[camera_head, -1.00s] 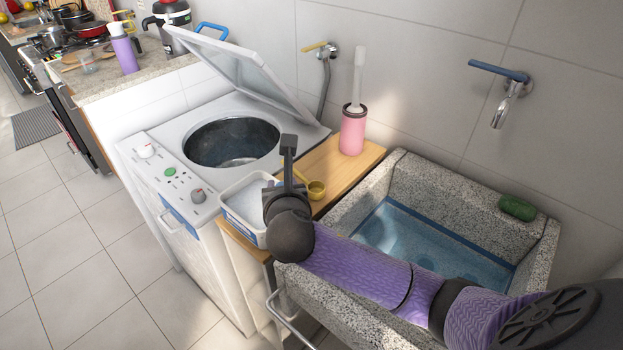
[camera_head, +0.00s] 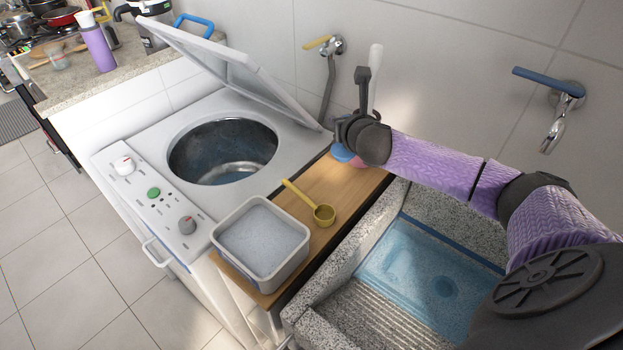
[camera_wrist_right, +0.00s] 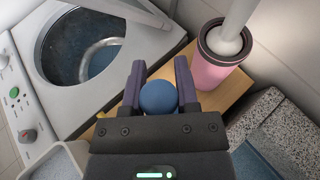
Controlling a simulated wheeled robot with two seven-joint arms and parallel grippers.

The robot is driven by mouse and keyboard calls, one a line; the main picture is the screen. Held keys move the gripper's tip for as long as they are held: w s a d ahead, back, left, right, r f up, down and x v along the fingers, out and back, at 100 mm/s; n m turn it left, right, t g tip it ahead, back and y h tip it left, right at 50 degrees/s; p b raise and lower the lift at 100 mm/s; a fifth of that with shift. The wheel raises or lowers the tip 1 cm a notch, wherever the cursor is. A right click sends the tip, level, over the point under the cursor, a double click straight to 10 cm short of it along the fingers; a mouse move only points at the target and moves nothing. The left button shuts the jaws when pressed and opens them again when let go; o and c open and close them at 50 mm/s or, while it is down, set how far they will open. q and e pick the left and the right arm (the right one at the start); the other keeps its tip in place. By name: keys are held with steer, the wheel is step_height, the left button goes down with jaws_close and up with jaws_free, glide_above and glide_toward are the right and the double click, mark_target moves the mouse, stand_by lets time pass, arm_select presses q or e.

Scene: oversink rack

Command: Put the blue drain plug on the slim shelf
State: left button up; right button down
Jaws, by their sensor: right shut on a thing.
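The blue drain plug (camera_wrist_right: 159,98) is a rounded blue piece between the two fingers of my right gripper (camera_wrist_right: 159,78) in the wrist view. In the head view a bit of the plug (camera_head: 342,153) shows just under the right gripper (camera_head: 350,138), which is shut on it. The slim shelf (camera_head: 345,188) is a narrow wooden board between the washing machine and the stone sink. The gripper holds the plug over the shelf's back part; I cannot tell whether the plug touches the wood. My left gripper is not in view.
A pink brush holder (camera_wrist_right: 215,72) with a white brush stands at the shelf's back, close right of the gripper. A yellow scoop (camera_head: 323,214) and a tub of powder (camera_head: 262,240) are on the front part. The washing machine lid (camera_head: 225,65) stands open. The sink (camera_head: 420,265) is right.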

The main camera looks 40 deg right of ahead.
step_height(320, 180, down, 10)
steer(key=b, duration=0.5)
steer(key=shift+f, duration=0.15)
steer(key=shift+r, duration=0.2)
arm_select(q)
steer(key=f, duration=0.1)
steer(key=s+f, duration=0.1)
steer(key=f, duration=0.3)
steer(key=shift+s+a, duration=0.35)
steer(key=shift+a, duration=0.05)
arm_select(e)
steer(key=shift+f, duration=0.1)
steer(key=shift+c, duration=1.8)
jaws_free()
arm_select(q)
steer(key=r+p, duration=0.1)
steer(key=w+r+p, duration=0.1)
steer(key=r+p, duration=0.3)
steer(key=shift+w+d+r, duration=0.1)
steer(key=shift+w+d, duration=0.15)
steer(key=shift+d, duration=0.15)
arm_select(e)
steer(key=v, duration=1.2)
